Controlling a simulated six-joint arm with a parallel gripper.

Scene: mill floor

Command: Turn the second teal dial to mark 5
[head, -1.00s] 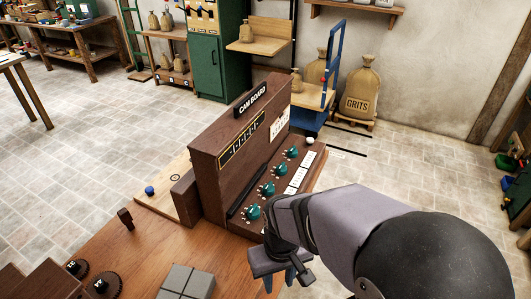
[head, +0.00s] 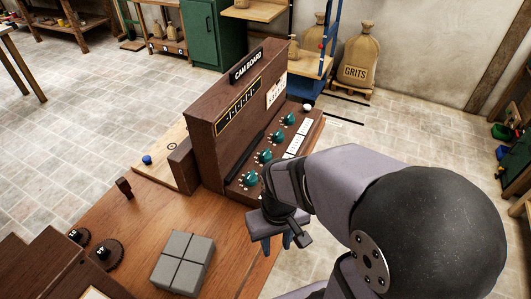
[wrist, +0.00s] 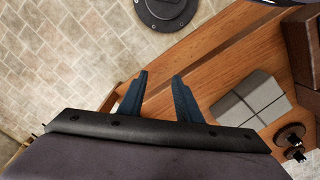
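The dark wooden cam board (head: 200,118) stands on the bench, with a row of teal dials along its sloping front. From the near end these are the first dial (head: 250,179), the second dial (head: 264,156), a third (head: 278,137) and a farther one (head: 289,118). I cannot tell which end the count starts from, and their settings are too small to read. My gripper (head: 279,242) is near the bench's right edge, in front of the near dial and apart from it. In the wrist view, my gripper (wrist: 160,75) has its two blue fingers apart with nothing between them. No dial shows there.
Grey blocks (head: 183,262) and dark gears (head: 104,254) lie on the bench (head: 140,226). A small peg (head: 124,188) stands left, and a blue ball (head: 147,160) rests on a pale board. White labels (head: 297,146) line the dials' right. Grits sacks (head: 355,65) stand far back.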

